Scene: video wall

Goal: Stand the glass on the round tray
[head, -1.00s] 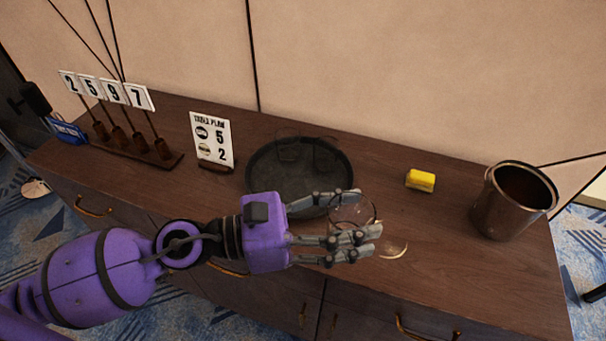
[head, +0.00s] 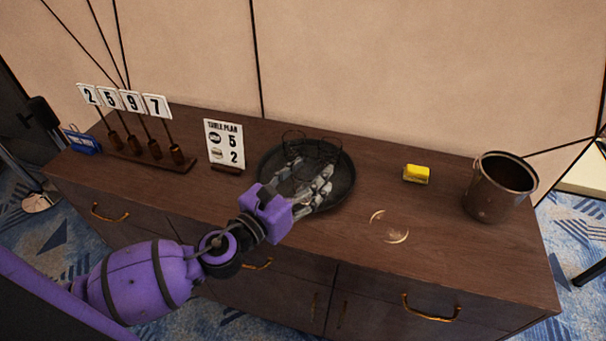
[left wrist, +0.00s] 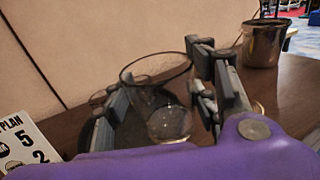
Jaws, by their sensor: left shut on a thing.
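My left gripper (head: 310,182) reaches over the round dark tray (head: 345,178). It is shut on a clear glass (left wrist: 160,95). In the left wrist view the glass is between the fingers, rim up and roughly upright, with the dark tray behind and below it. In the head view the fingers and thin outlines make the glass hard to pick out. I cannot tell whether its base touches the tray. Thin round outlines (head: 293,139) of other glass show at the tray's back. My right gripper is not in view.
A yellow block (head: 416,174) and a metal bucket (head: 499,188) stand to the right. A table plan card (head: 224,145) and a number stand (head: 150,160) are to the left. Pale curved marks (head: 390,228) show on the cabinet top, perhaps a transparent ring. The front right is otherwise clear.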

